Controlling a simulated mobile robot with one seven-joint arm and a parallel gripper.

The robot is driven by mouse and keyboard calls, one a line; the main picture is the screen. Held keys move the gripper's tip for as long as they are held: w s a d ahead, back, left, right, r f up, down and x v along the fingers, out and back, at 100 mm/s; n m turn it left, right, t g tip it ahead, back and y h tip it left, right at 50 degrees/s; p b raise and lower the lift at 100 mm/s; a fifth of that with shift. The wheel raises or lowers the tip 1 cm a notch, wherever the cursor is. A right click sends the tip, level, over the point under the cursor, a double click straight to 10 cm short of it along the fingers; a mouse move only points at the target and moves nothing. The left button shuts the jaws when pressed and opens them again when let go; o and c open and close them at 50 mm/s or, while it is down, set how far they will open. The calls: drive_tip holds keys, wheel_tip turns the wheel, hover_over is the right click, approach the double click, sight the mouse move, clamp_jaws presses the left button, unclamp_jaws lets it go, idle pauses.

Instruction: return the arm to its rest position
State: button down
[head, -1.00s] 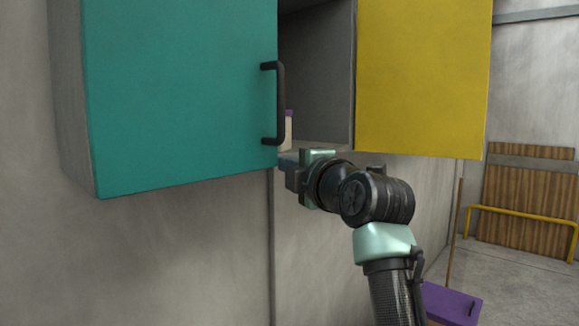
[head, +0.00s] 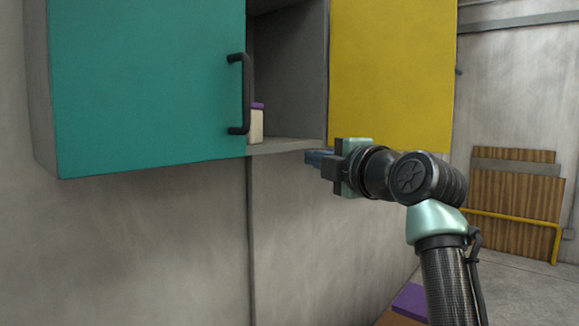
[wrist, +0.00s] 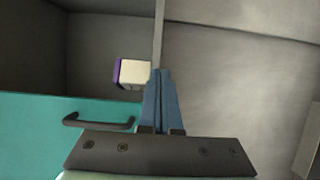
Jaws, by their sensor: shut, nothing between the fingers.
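My gripper (head: 314,158) is shut and empty in the head view. It points left, just below the cabinet's bottom shelf edge and apart from it. In the wrist view its two blue fingers (wrist: 159,88) lie together. A small cream bottle with a purple cap (head: 257,124) stands on the cabinet shelf (head: 290,146), right of the teal door's handle. The bottle (wrist: 134,72) also shows in the wrist view, left of the fingertips. My arm rises from the bottom right of the head view and bends left at the wrist.
The teal cabinet door (head: 145,85) with its black handle (head: 240,95) is at the left. A yellow door (head: 390,75) stands above and behind my gripper. A purple-topped object (head: 411,300) is low, beside my arm. A yellow rail (head: 515,222) is at the right. Bare wall lies below the cabinet.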

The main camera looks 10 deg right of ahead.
drive_tip(key=s+a+r+m+t, duration=0.3)
drive_tip(key=s+a+m+t, duration=0.1)
drive_tip(key=s+a+m, duration=0.4)
drive_tip(key=s+a+r+m+t+h, duration=0.1)
drive_tip(key=s+r+m+t+h, duration=0.1)
drive_tip(key=s+m, duration=0.5)
drive_tip(key=s+a+r+m+t+h, duration=0.1)
drive_tip(key=s+m, duration=0.5)
drive_tip(key=s, duration=0.9)
drive_tip(key=r+t+h, duration=0.1)
drive_tip(key=t+h, duration=0.1)
drive_tip(key=t, duration=0.1)
drive_tip(key=shift+a+m+h, duration=0.25)
drive_tip(key=shift+m+h, duration=0.15)
